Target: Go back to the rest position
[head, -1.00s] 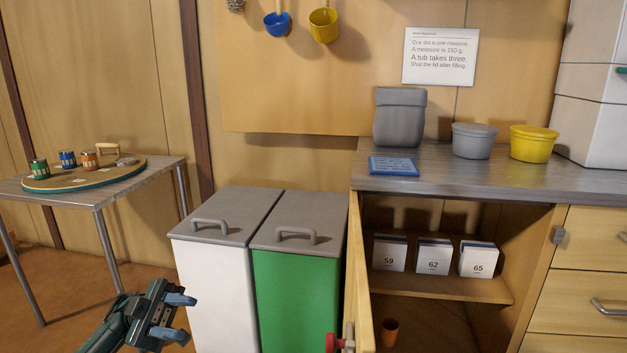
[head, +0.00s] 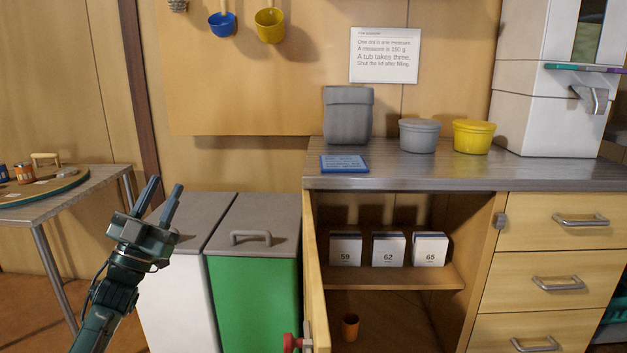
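My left gripper (head: 165,205) is in the head view at the lower left, in front of the white bin. Its two blue-grey fingers point up, with a narrow gap between them and nothing held. It partly hides the white bin's lid. My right gripper is not in the head view.
A white bin (head: 178,295) and a green bin (head: 255,305) stand left of an open cupboard (head: 385,277) holding numbered boxes. The cupboard door (head: 317,290) sticks out toward me. A round board (head: 45,190) lies on the left table. The counter (head: 450,175) bears tubs and a dispenser (head: 540,110).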

